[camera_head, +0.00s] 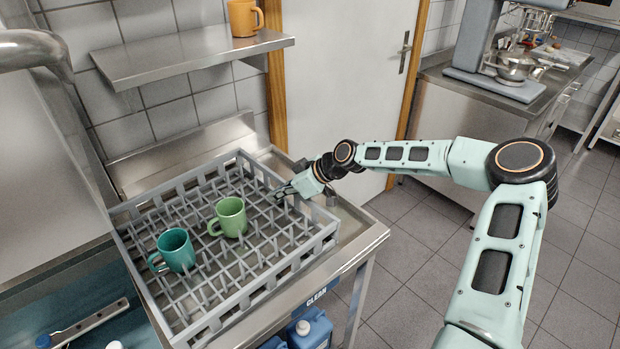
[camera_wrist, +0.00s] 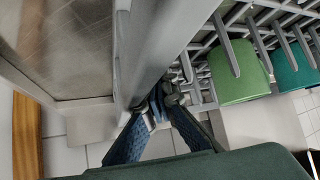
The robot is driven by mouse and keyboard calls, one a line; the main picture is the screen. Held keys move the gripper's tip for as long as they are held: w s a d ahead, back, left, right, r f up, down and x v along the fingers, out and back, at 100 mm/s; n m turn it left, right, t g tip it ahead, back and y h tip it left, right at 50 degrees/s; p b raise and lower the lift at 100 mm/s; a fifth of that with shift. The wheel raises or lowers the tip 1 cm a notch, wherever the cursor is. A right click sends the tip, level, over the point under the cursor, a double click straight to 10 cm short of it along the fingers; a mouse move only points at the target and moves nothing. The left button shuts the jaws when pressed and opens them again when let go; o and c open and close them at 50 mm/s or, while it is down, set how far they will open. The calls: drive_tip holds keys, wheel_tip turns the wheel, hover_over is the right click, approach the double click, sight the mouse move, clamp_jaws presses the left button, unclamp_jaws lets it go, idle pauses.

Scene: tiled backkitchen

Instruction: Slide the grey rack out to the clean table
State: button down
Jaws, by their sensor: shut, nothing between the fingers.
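The grey rack (camera_head: 318,240) is an open lattice crate lying flat, its right part on the steel clean table (camera_head: 358,228), whose front edge bears a CLEAN label. A teal mug (camera_head: 176,250) and a green mug (camera_head: 230,217) stand in the rack. My gripper (camera_head: 280,193) is shut and empty at the rack's back right side, with its fingertips by the inner side of the rim. In the wrist view the fingertips (camera_wrist: 168,97) are close beside the grey rim; whether they touch it I cannot tell. The green mug (camera_wrist: 238,75) shows there too.
A steel shelf (camera_head: 190,57) with an orange mug (camera_head: 243,17) hangs above the rack. A steel machine with a curved bar stands at the left. Blue containers (camera_head: 310,328) sit below the table. A door (camera_head: 345,80) is behind my arm; a counter (camera_head: 480,85) is at the right.

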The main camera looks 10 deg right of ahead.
drive_tip(key=w+d, duration=0.1)
drive_tip(key=d, duration=0.1)
drive_tip(key=w+d+b, duration=0.1)
drive_tip(key=w+d, duration=0.1)
drive_tip(key=d, duration=0.1)
drive_tip(key=w+d+b, duration=0.1)
drive_tip(key=d, duration=0.1)
drive_tip(key=shift+w+d, duration=0.35)
drive_tip(key=shift+s+a+b, duration=0.4)
drive_tip(key=shift+a+b, duration=0.15)
drive_tip(key=shift+a, duration=0.15)
wheel_tip(320, 180, up, 8)
drive_tip(key=p, duration=0.3)
